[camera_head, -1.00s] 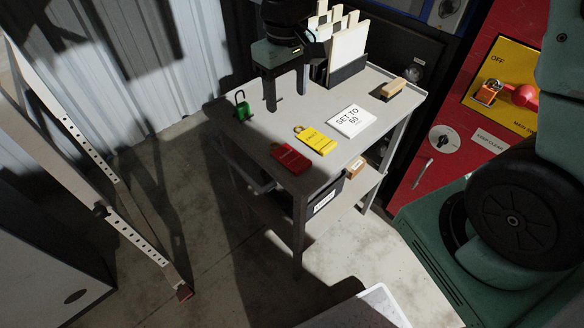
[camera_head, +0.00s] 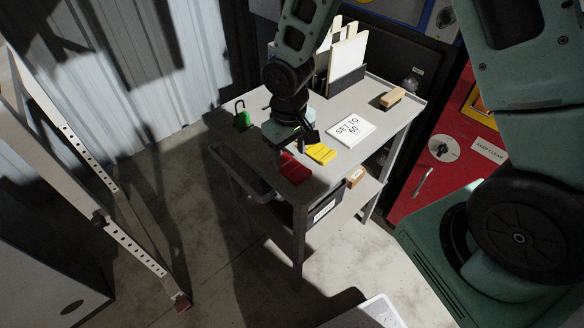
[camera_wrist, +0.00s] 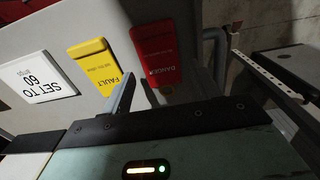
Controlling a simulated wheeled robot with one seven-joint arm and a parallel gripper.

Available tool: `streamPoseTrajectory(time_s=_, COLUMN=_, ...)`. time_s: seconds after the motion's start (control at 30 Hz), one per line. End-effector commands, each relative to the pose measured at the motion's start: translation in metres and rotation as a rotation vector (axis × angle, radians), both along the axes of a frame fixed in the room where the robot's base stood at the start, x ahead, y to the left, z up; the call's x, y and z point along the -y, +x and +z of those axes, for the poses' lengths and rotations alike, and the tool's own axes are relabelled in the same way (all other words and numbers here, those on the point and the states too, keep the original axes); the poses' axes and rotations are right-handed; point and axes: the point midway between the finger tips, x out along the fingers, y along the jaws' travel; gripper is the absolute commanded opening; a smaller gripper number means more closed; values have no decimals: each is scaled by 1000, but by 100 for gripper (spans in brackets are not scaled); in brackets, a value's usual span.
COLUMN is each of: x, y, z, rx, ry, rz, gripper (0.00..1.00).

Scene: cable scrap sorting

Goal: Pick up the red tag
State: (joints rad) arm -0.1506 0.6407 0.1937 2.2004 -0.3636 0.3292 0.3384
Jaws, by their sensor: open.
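The red tag (camera_head: 295,172), marked DANGER, lies flat on the grey cart top near its front edge. In the wrist view the red tag (camera_wrist: 155,57) is at upper middle. My gripper (camera_head: 293,151) is open and empty, above the far end of the red tag, and hides that end in the head view. In the wrist view my gripper (camera_wrist: 141,82) has its fingers low in the picture, over the end of the red tag and the gap beside it. I cannot tell whether they touch the tag.
A yellow FAULT tag (camera_head: 321,153) lies close beside the red one. A white SET TO 60 card (camera_head: 351,128), a green padlock (camera_head: 241,118), a wooden block (camera_head: 392,97) and an upright rack of boards (camera_head: 347,72) are on the cart top (camera_head: 385,130).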

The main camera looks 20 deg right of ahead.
Motion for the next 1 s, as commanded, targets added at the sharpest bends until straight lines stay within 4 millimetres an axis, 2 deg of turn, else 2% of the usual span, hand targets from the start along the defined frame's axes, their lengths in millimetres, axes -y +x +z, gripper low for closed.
streamPoseTrajectory(time_s=0.1, x=0, y=-2, z=-19, rx=-4, ry=-1, rz=2, gripper=61)
streamPoseTrajectory(time_s=0.2, x=1, y=-2, z=-27, rx=-2, ry=-1, rz=1, gripper=61)
streamPoseTrajectory(time_s=0.47, x=1, y=-1, z=-30, rx=0, ry=0, rz=1, gripper=61)
streamPoseTrajectory(time_s=0.6, x=1, y=-1, z=-29, rx=0, ry=0, rz=1, gripper=28)
streamPoseTrajectory(time_s=0.87, x=1, y=-1, z=-29, rx=0, ry=0, rz=1, gripper=28)
streamPoseTrajectory(time_s=1.0, x=1, y=0, z=-18, rx=3, ry=1, rz=0, gripper=28)
